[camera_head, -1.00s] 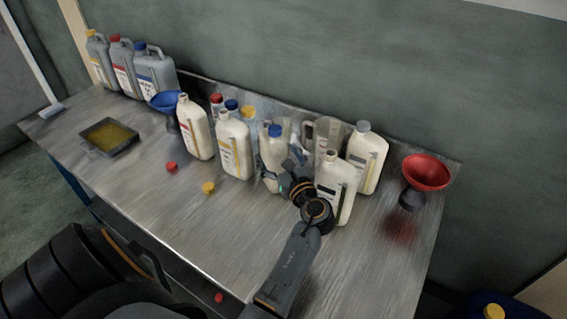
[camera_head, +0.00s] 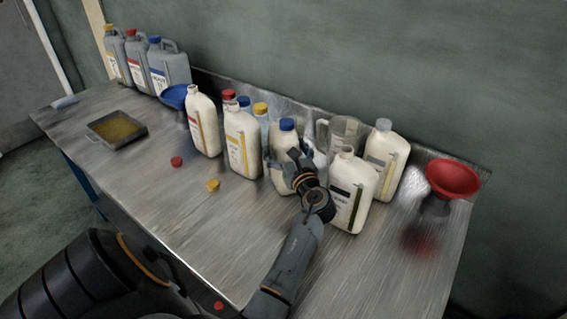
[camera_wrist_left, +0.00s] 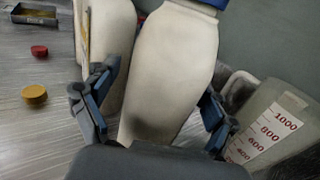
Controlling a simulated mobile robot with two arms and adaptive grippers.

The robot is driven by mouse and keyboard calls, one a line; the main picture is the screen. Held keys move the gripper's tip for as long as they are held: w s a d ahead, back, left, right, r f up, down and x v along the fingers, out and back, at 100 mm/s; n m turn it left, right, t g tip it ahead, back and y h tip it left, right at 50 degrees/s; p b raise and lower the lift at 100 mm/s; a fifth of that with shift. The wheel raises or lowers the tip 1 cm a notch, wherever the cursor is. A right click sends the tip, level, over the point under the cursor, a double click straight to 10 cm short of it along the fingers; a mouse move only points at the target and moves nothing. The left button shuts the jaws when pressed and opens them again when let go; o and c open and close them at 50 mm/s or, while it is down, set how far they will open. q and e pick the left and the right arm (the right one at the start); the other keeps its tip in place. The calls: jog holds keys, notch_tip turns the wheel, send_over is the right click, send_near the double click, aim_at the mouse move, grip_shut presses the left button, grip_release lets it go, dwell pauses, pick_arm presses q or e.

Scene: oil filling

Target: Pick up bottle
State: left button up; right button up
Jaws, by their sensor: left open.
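A cream bottle with a blue cap (camera_head: 286,126) stands on the metal table, among other bottles. My left gripper (camera_head: 284,158) is at its front, with the arm reaching over the table edge. In the left wrist view the bottle (camera_wrist_left: 172,65) fills the middle, between the two open fingers of the left gripper (camera_wrist_left: 152,108). One finger is on each side of it, and I cannot tell whether either touches. The gripper body hides the bottle's lower part. My right gripper is not in view.
An uncapped cream bottle (camera_head: 354,190) stands close to the right of my left gripper. A yellow-striped bottle (camera_head: 242,145) stands to the left, and a clear measuring jug (camera_head: 345,130) behind. A red funnel (camera_head: 452,180) is at right. Loose caps lie on clear table at front left.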

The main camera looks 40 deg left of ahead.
pick_arm(q)
jog(key=shift+w+a, duration=0.3)
jog(key=shift+a, duration=0.25)
jog(key=c, duration=1.7)
jog(key=shift+r, duration=0.2)
grip_shut()
